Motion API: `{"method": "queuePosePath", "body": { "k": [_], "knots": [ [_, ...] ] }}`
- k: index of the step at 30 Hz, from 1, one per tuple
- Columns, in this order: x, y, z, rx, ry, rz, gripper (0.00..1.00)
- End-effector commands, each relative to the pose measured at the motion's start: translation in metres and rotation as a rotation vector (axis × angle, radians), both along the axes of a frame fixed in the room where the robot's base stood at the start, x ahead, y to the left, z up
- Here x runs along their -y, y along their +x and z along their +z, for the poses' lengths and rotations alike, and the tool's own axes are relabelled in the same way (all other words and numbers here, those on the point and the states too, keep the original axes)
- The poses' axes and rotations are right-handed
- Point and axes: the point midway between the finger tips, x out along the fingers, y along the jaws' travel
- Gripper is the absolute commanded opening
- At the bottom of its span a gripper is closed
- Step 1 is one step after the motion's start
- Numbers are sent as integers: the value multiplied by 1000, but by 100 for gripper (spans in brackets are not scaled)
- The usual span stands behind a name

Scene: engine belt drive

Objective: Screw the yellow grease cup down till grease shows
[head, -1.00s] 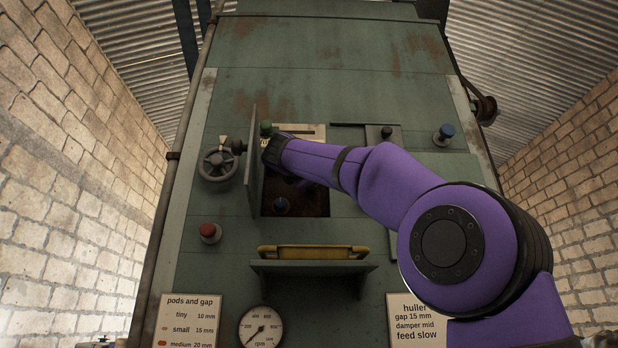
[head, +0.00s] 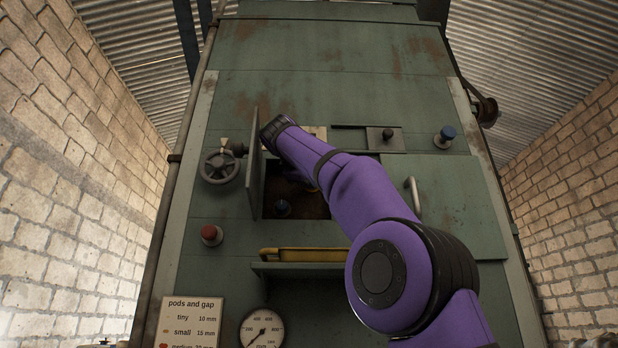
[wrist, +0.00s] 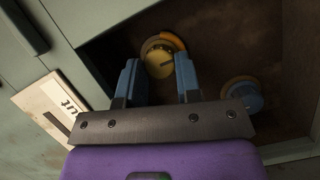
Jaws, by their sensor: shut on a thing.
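The yellow grease cup (wrist: 158,58) sits inside the dark open recess, in the upper middle of the wrist view. It has a dark slot or mark on its face, and an orange band curves around its far side. My gripper (wrist: 158,72) has its two blue fingers on either side of the cup, shut on it. There my fingers are hidden behind my purple wrist. I cannot tell whether the orange band is grease or a collar.
A blue cup (wrist: 242,95) with an orange edge sits right of the yellow one in the same recess. An open door panel (head: 257,165) stands out at the recess's left edge. A handwheel (head: 219,167) and red knob (head: 211,235) are further left; a yellow-railed shelf (head: 300,255) is below.

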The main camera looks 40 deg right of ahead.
Motion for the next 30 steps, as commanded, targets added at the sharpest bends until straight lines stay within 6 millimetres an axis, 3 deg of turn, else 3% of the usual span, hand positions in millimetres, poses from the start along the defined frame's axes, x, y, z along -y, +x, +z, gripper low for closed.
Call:
{"method": "queuePosePath", "body": {
  "k": [16, 17, 20, 30],
  "knots": [
    [0, 1, -2, 11, 26, -3, 8],
    [0, 1, -2, 11, 26, -3, 34],
    [0, 1, -1, 12, 25, -2, 57],
    [0, 0, 0, 7, 11, -1, 57]
  ]
}}
